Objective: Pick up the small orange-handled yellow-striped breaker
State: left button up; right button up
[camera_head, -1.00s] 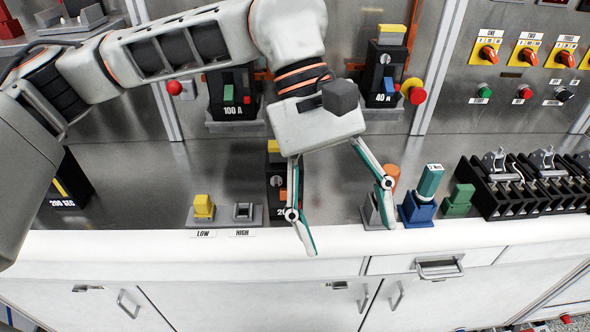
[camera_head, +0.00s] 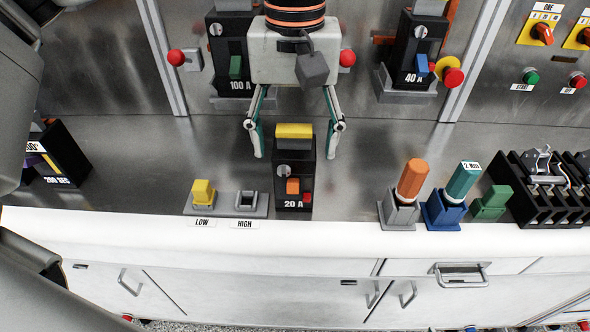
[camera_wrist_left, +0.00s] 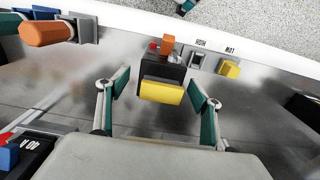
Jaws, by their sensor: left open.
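The small breaker (camera_head: 293,170) stands upright on the metal counter. It is black with a yellow top band, an orange handle and a 20 A label. In the left wrist view the breaker (camera_wrist_left: 163,88) shows from above, yellow band nearest. My left gripper (camera_head: 296,150) is open, its fingers pointing down on either side of the breaker's top and slightly behind it. In the left wrist view the gripper (camera_wrist_left: 160,82) has its open fingers left and right of the breaker, apart from it. My right gripper is not in view.
The LOW/HIGH base (camera_head: 225,205) with a yellow plug stands just left of the breaker. An orange-handled holder (camera_head: 411,180) and a teal-handled holder (camera_head: 459,190) stand to the right. Breakers marked 100 A (camera_head: 232,60) and 40 A (camera_head: 415,55) hang behind.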

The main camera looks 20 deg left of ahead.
pick_arm(q)
notch_tip(320, 180, down, 3)
jog(key=shift+f, duration=0.15)
jog(key=c, duration=1.7)
jog(key=shift+r, duration=0.2)
